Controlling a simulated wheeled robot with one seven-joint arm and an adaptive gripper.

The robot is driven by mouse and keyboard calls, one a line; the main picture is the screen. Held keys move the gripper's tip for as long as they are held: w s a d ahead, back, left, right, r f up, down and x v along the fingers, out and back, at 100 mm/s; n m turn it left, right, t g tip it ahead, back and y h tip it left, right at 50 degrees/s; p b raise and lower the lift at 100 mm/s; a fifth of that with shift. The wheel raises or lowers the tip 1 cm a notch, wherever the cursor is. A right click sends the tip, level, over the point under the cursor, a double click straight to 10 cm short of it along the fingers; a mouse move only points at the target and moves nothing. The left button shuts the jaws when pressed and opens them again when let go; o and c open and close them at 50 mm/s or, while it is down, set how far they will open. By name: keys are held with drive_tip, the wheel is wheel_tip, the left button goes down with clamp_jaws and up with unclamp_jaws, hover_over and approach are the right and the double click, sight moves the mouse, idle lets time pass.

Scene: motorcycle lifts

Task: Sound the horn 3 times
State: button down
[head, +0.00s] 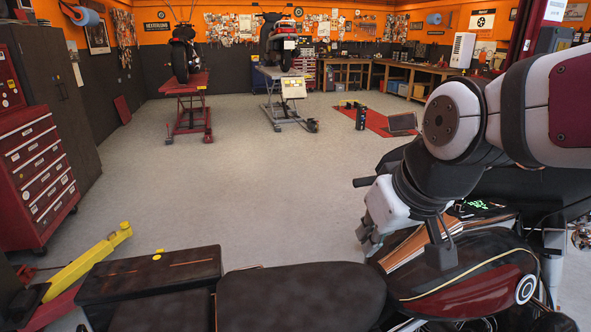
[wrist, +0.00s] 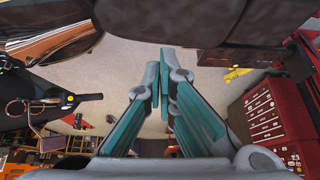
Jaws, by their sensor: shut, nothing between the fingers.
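A motorcycle with a black seat (head: 300,298) and a dark red and black tank (head: 470,285) fills the front of the head view. Its left handlebar grip (head: 364,182) sticks out beyond my arm; the rest of that bar is mostly hidden. The wrist view shows the black grip (wrist: 88,97) at the left, with a small yellow spot (wrist: 70,97) on it. I cannot tell whether that spot is the horn button. My gripper (head: 368,245) points down beside the tank, below the grip. Its teal fingers (wrist: 164,75) are together and empty, apart from the handlebar.
A yellow lift arm (head: 85,265) and a red tool cabinet (head: 35,175) stand at the left. Two motorcycles rest on a red lift (head: 187,85) and a grey lift (head: 280,78) at the back. The grey floor (head: 250,180) between is clear.

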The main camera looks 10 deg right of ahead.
drive_tip(key=w+d+f+t+h, duration=0.1)
drive_tip(key=w+d+f, duration=0.15)
drive_tip(key=w, duration=0.45)
drive_tip(key=w+d+f+n+t+h+p, duration=0.1)
drive_tip(key=w+d, duration=0.3)
drive_tip(key=w, duration=0.3)
drive_tip(key=w+d+f+t+h, duration=0.1)
drive_tip(key=w+d, duration=0.3)
drive_tip(key=w, duration=0.2)
drive_tip(key=w+d+f+n+t+h+p, duration=0.1)
drive_tip(key=w+d+f+n+t+h, duration=0.6)
drive_tip(key=w+d, duration=0.6)
drive_tip(key=shift+w+a+f+n+t+y+p, duration=0.15)
drive_tip(key=shift+w+a+f+n+t+y, duration=0.45)
drive_tip(key=shift+n, duration=1.25)
drive_tip(key=shift+w+a+f+n+t+y+p, duration=0.3)
drive_tip(key=shift+f+n+t+y, duration=0.45)
drive_tip(key=shift+n, duration=1.05)
drive_tip(key=shift+w+a+f+n+t+y, duration=0.3)
drive_tip(key=shift+a+f+n+t+y, duration=0.4)
drive_tip(key=shift+n, duration=1.15)
drive_tip(key=shift+d+f, duration=0.1)
drive_tip(key=shift+d, duration=0.15)
drive_tip(key=w+d+f+b, duration=0.1)
drive_tip(key=w+d+b, duration=0.3)
drive_tip(key=d, duration=0.3)
drive_tip(key=shift+w+b, duration=0.4)
